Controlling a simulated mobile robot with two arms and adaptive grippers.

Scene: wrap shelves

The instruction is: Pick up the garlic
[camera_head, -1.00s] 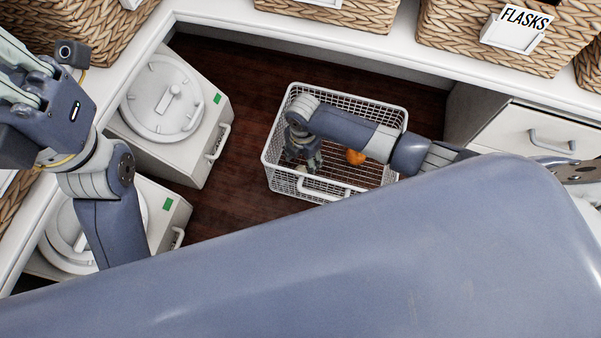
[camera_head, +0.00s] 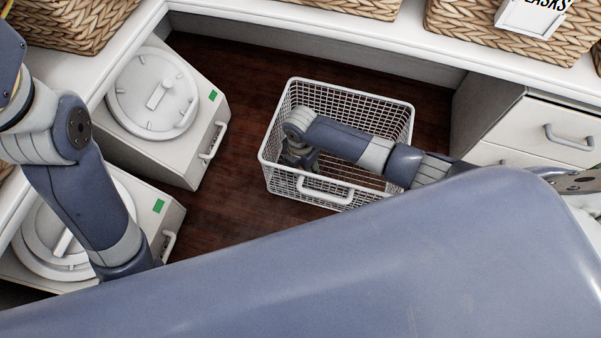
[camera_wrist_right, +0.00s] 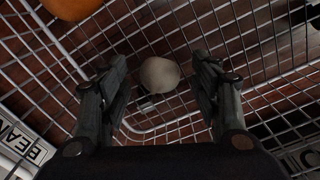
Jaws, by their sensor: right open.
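The garlic, a pale round bulb (camera_wrist_right: 160,75), lies in the corner of the white wire basket (camera_head: 350,98), whose wire also fills the right wrist view (camera_wrist_right: 240,50). My right gripper (camera_wrist_right: 161,64) is open, with one finger on each side of the bulb. I cannot tell whether either finger touches it. In the head view my right gripper (camera_head: 302,160) is down inside the basket, and the garlic is hidden there. My left arm (camera_head: 75,190) shows at the left, but its gripper is out of frame.
An orange round item (camera_wrist_right: 72,6) lies in the basket at the top left of the wrist view, with more orange at the top edge. White lidded machines (camera_head: 155,95) stand left of the basket. A drawer unit (camera_head: 545,130) stands right. Dark wooden floor (camera_head: 240,100) is clear between.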

